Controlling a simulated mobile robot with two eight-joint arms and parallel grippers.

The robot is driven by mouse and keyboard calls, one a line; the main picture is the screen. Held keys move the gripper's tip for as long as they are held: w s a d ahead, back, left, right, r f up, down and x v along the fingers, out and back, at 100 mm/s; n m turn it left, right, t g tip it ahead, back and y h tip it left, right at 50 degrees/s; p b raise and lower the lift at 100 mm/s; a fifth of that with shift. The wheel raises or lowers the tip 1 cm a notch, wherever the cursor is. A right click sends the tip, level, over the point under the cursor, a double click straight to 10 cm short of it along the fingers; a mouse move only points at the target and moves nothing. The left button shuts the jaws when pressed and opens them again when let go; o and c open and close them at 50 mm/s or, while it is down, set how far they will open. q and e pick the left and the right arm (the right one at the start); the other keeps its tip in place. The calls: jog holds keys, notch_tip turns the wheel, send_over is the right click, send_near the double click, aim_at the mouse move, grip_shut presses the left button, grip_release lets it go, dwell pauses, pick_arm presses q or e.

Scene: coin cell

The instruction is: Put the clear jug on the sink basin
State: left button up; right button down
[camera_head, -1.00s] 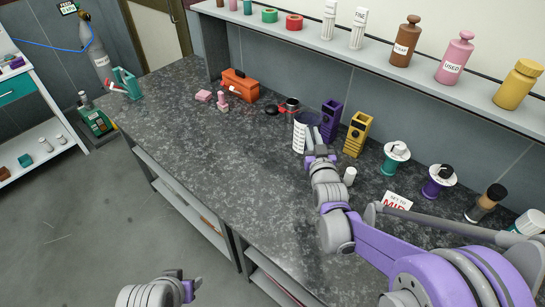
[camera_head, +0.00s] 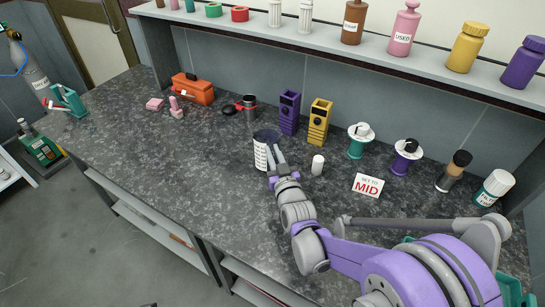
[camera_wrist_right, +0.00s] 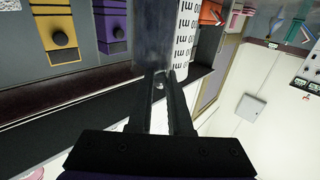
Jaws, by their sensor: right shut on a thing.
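The clear jug (camera_head: 261,158) has a dark see-through body and a white strip of printed marks. It is in front of the purple holder on the dark speckled counter. My right gripper (camera_head: 277,164) is shut on its near side. In the right wrist view, the fingers (camera_wrist_right: 160,82) meet at the jug (camera_wrist_right: 165,35), and its ml marks show at the right. I cannot tell whether the jug touches the counter. I cannot make out a sink basin. My left gripper is not in view.
A purple holder (camera_head: 289,112) and a yellow holder (camera_head: 320,122) stand behind the jug. A small white bottle (camera_head: 318,165) is close at its right, with a MID sign (camera_head: 367,185) further right. The counter's left middle (camera_head: 180,150) is clear.

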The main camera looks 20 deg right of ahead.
jog(key=shift+f, duration=0.65)
jog(key=shift+f, duration=0.15)
jog(key=c, duration=0.8)
grip_release()
jog(key=shift+c, duration=0.2)
